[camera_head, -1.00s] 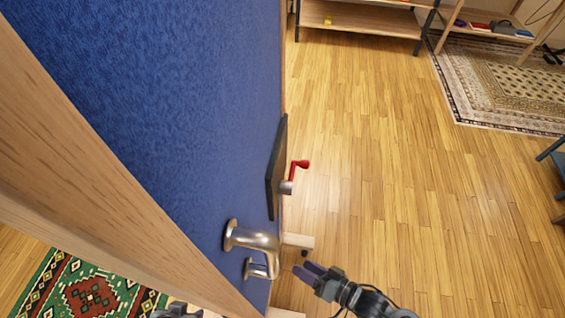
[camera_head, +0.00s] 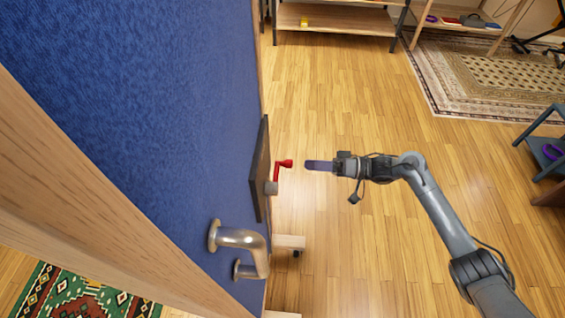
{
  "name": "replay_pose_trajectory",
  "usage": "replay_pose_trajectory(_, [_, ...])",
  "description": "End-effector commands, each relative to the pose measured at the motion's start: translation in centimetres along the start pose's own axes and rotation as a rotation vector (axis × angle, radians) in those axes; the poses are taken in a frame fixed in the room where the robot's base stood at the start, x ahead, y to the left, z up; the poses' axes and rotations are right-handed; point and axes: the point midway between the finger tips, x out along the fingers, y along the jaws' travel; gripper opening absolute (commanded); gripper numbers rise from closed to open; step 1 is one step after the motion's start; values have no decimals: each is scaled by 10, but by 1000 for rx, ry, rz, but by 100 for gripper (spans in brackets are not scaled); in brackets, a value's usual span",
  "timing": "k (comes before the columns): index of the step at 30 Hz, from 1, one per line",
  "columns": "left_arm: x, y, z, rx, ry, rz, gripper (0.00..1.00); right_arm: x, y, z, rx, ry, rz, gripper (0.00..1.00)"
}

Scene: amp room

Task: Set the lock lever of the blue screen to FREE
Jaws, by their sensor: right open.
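The blue screen (camera_head: 170,90) fills the left of the head view, with a wooden frame. On its right face is a dark plate (camera_head: 259,170) seen nearly edge-on. A red lock lever (camera_head: 279,168) with a red knob sticks out from a metal hub on this plate. Any lettering on the plate cannot be read from this angle. My right gripper (camera_head: 312,166) points left at the lever's knob, a short gap to its right, and appears not to touch it. It is open and holds nothing visible. My left gripper is not in view.
A metal handle (camera_head: 243,240) juts from the screen below the plate. A wooden foot with a caster (camera_head: 290,243) stands beneath. Wooden shelves (camera_head: 335,20) and a patterned rug (camera_head: 490,75) lie at the back. The floor to the right of the screen is mostly clear.

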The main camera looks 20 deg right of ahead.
Motion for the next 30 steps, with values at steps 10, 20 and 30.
replay_pose_trajectory(10, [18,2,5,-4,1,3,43,58,1,2,-2,2,-3,54])
replay_pose_trajectory(20, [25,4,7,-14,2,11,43,86,0,1,-1,1,-1,54])
replay_pose_trajectory(30, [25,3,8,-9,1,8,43,88,0,0,-1,1,0,54])
